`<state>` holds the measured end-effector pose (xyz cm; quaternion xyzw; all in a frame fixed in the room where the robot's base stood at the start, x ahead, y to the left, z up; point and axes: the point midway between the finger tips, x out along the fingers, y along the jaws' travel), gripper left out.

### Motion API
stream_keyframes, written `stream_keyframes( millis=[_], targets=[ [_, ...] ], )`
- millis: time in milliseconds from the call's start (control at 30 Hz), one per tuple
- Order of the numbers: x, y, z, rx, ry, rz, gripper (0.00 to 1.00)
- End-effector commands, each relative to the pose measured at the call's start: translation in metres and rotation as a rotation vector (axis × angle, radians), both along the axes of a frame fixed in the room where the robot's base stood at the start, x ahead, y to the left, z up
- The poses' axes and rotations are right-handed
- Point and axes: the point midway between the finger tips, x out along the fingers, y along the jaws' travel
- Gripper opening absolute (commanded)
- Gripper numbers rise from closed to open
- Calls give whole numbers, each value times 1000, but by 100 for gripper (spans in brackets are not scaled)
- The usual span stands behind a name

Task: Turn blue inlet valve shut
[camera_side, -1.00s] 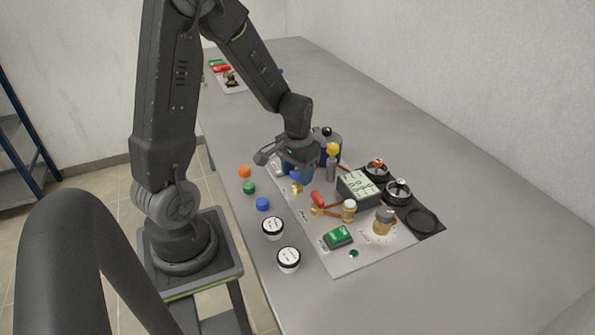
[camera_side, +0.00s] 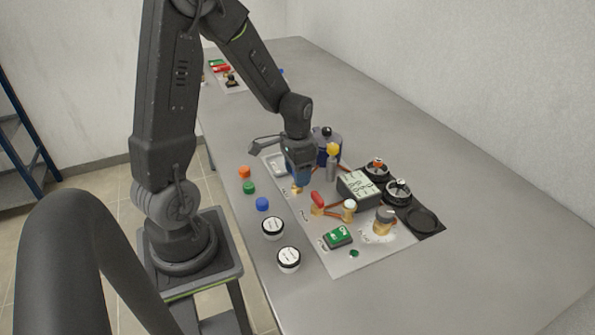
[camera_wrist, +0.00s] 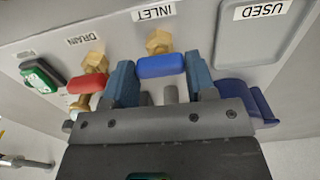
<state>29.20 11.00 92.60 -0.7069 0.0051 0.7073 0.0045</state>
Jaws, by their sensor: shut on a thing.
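The blue inlet valve handle (camera_wrist: 160,66) sits on a brass body (camera_wrist: 158,42) beside the INLET label (camera_wrist: 155,11) in the wrist view. My gripper (camera_wrist: 161,76) has one blue finger at each end of this handle and is shut on it. The handle lies across the picture between the fingers. In the side view my gripper (camera_side: 299,180) points down over the brass inlet fitting (camera_side: 296,190) and hides most of the valve. The valve's exact angle is hard to tell.
The red drain handle (camera_wrist: 88,79) is just left of my fingers in the wrist view, with a green switch (camera_wrist: 42,74) beyond. A recess marked USED (camera_wrist: 262,45) is at the right. In the side view, a dark blue pot (camera_side: 328,146) stands close behind my gripper.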

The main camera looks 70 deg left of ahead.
Motion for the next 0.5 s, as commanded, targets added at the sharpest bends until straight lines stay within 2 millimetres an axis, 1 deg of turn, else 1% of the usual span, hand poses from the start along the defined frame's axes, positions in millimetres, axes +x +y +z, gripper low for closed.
stream_keyframes(
  millis=[233,267,500],
  targets=[
    [1,0,1,2,-2,-5,27],
    [1,0,1,2,-2,-5,54],
    [0,0,0,1,-1,-3,77]
  ],
)
